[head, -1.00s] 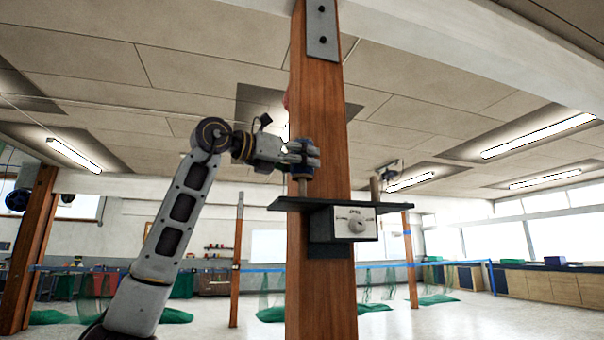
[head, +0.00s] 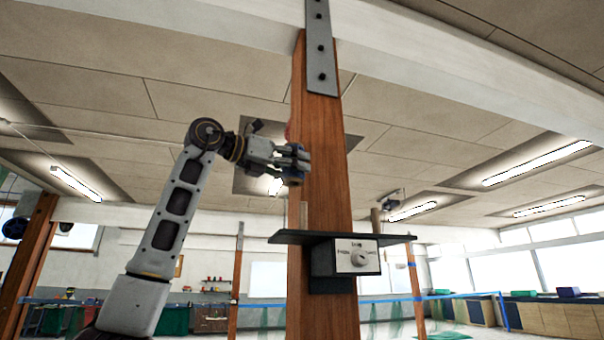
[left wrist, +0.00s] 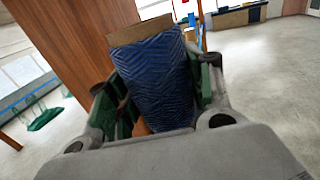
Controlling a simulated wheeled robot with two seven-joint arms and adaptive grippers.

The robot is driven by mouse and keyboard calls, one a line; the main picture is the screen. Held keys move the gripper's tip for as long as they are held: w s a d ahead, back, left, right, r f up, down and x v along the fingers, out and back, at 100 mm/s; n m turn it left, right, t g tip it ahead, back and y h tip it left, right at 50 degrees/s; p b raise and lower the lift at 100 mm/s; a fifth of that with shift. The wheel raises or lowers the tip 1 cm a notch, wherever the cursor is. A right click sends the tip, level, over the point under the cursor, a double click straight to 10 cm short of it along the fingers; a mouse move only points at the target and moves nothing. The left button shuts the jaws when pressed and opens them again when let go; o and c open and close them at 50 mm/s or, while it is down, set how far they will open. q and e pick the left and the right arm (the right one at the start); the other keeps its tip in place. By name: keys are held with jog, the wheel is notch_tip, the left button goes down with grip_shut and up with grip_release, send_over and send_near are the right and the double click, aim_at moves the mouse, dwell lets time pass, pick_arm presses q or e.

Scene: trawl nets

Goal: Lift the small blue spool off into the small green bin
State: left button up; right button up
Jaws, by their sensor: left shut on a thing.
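My left gripper (head: 296,160) is shut on the small blue spool (left wrist: 152,78), in front of the wooden post. In the left wrist view the spool has blue patterned winding and a tan end, between the green-lined fingers. In the head view only a little of the spool (head: 292,180) shows below the fingers. It is held clear above the left wooden peg (head: 303,215) of the dark shelf (head: 290,238). I cannot pick out the small green bin. My right gripper is not in view.
The thick wooden post (head: 318,140) stands close beside the gripper. A second peg (head: 376,222) rises from the shelf's right side, above a box with a dial (head: 357,256). A long counter (head: 545,312) with small boxes stands far right.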

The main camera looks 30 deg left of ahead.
pick_arm(q)
jog(key=b+v, duration=0.2)
jog(key=v, duration=1.3)
jog(key=shift+a+p, duration=0.1)
jog(key=shift+p, duration=0.45)
dwell(0.4)
jog(key=shift+s, duration=0.1)
dwell(0.4)
jog(key=p+v, duration=0.2)
jog(key=v, duration=0.9)
jog(key=shift+s, duration=0.35)
dwell(1.1)
jog(key=shift+a, duration=0.15)
jog(key=shift+w+f, duration=0.1)
dwell(0.4)
